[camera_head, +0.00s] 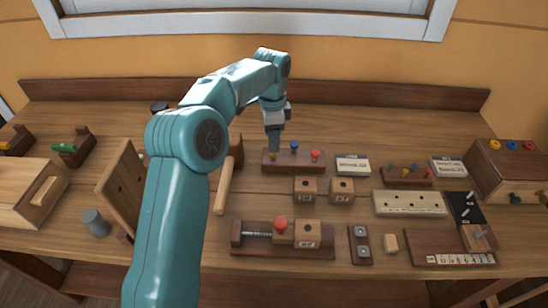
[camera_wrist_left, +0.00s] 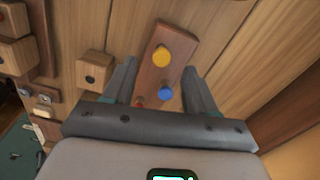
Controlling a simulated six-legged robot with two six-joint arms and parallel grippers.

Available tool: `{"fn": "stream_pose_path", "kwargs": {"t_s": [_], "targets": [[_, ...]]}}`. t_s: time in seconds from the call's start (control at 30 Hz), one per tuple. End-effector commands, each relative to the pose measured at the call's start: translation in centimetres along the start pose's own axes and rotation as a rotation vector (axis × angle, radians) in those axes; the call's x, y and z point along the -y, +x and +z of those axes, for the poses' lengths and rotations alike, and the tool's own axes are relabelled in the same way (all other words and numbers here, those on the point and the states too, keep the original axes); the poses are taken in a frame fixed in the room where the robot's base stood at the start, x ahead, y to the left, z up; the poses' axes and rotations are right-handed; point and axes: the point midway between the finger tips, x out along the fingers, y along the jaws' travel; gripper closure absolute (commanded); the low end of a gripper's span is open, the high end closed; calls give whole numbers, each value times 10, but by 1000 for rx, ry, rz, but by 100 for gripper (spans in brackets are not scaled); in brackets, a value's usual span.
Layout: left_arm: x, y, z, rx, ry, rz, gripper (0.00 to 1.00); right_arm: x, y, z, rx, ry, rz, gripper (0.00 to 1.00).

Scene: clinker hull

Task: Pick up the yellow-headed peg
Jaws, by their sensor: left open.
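The yellow-headed peg (camera_head: 273,155) stands at the left end of a dark wooden rack (camera_head: 299,168), with a blue-headed peg (camera_head: 294,146) and a red-headed peg (camera_head: 316,155) to its right. My left gripper (camera_head: 273,148) points down just above the yellow head in the head view. In the left wrist view, its open fingers (camera_wrist_left: 159,65) lie on either side of the rack, with the yellow head (camera_wrist_left: 161,56) near the fingertips and the blue head (camera_wrist_left: 165,93) nearer the palm. The red head is partly hidden there. Nothing is held. My right gripper is out of view.
Two wooden cubes (camera_head: 305,189) stand in front of the rack. A mallet (camera_head: 224,185) lies to the left. A card box (camera_head: 352,165) stands close on the right. A vise-like block (camera_head: 282,240) with a red knob is at the front. The bench behind the rack is clear.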

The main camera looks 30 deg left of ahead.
Motion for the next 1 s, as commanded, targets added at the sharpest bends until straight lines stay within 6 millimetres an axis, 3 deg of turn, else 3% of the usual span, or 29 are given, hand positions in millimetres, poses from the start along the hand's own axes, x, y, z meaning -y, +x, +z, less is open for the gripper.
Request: {"fn": "stream_pose_path", "kwargs": {"t_s": [0.27,0.5,0.8,0.97,1.0], "targets": [[3,26,-1,2,-1,3,43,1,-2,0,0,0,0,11],[9,62,-4,2,-1,3,43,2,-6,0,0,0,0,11],[10,68,-4,1,0,1,43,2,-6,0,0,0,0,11],[10,68,-4,1,0,1,95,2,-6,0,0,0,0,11],[10,68,-4,1,0,1,100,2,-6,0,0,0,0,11]]}}
